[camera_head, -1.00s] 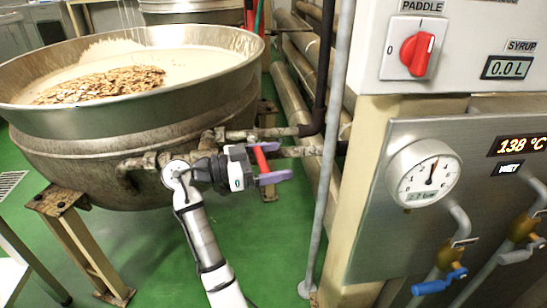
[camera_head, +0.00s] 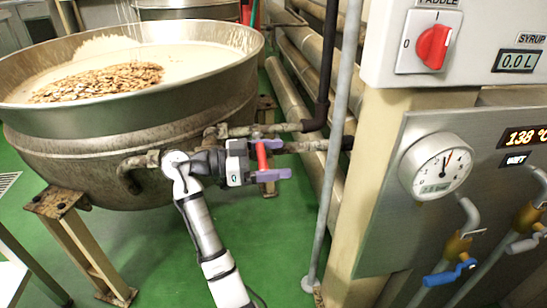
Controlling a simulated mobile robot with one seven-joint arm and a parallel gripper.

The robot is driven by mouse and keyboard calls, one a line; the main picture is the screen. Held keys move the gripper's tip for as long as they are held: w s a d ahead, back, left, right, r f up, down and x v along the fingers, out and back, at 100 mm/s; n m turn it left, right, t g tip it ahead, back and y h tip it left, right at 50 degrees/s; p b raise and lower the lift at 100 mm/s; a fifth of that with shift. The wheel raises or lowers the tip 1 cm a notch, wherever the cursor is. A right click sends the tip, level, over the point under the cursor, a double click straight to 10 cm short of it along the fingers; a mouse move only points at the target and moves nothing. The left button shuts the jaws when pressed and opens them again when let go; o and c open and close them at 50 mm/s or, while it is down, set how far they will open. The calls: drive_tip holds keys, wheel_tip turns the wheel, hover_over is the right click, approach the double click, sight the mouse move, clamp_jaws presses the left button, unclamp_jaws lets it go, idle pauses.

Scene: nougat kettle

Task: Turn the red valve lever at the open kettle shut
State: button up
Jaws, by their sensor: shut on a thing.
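The open kettle (camera_head: 120,112) is a large steel bowl at the left, with pale mass and a heap of flaked nuts (camera_head: 100,80) in it. The red valve lever (camera_head: 262,160) is on the pipework at the kettle's right side. It stands nearly upright, its top leaning slightly left. My gripper (camera_head: 270,161) reaches it from the left, with its purple fingers shut on the lever. The gripper body hides part of the valve and pipe behind it.
A grey upright pole (camera_head: 335,150) stands just right of my gripper. Further right is a panel with a red paddle knob (camera_head: 433,46), a round gauge (camera_head: 436,166) and a blue-handled valve (camera_head: 449,274). The green floor (camera_head: 270,240) below is clear.

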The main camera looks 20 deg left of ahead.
drive_tip(key=o, duration=1.1)
drive_tip(key=shift+a, duration=0.1)
drive_tip(key=v, duration=1.3)
drive_tip(key=shift+s+a, duration=0.2)
